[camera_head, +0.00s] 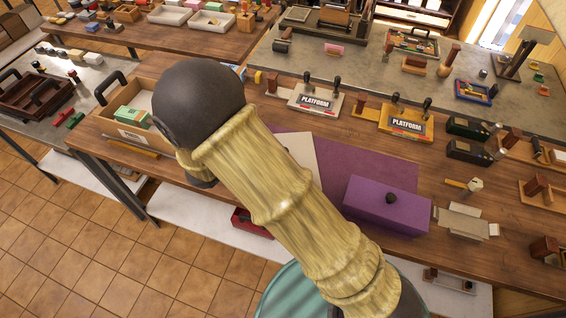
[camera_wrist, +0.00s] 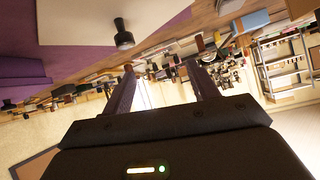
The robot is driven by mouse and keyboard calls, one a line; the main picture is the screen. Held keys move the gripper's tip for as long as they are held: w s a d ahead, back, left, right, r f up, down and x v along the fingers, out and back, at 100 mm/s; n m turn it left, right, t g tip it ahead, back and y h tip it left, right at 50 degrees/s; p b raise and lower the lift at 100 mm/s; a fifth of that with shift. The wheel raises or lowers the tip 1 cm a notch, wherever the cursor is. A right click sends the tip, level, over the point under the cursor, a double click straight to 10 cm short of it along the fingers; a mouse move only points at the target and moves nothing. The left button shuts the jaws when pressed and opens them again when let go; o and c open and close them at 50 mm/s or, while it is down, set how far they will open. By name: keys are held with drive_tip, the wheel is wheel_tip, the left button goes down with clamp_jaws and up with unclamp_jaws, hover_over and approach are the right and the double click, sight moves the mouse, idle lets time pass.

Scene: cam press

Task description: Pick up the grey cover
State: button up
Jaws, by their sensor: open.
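The grey cover (camera_wrist: 72,22) fills the upper left of the wrist view as a pale flat surface with a black knob (camera_wrist: 123,36). My arm hides the gripper in the head view.
A purple cover (camera_head: 385,208) with a dark knob stands right of the grey panel. Two platform blocks, white (camera_head: 315,99) and yellow (camera_head: 405,122), stand behind. A wooden tray (camera_head: 132,112) with green boxes is at left. Small items crowd the bench's right side.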

drive_tip(key=s+a+f+m+h, duration=0.1)
drive_tip(key=s+a+f+h, duration=0.1)
drive_tip(key=s, duration=0.6)
drive_tip(key=f+h, duration=0.1)
drive_tip(key=h, duration=0.1)
drive_tip(key=shift+f+m+h+b, duration=0.3)
drive_tip(key=p+x, duration=0.3)
drive_tip(key=x, duration=0.9)
drive_tip(key=shift+w+a+p, duration=0.1)
drive_tip(key=shift+w+p, duration=0.15)
drive_tip(key=shift+p, duration=0.1)
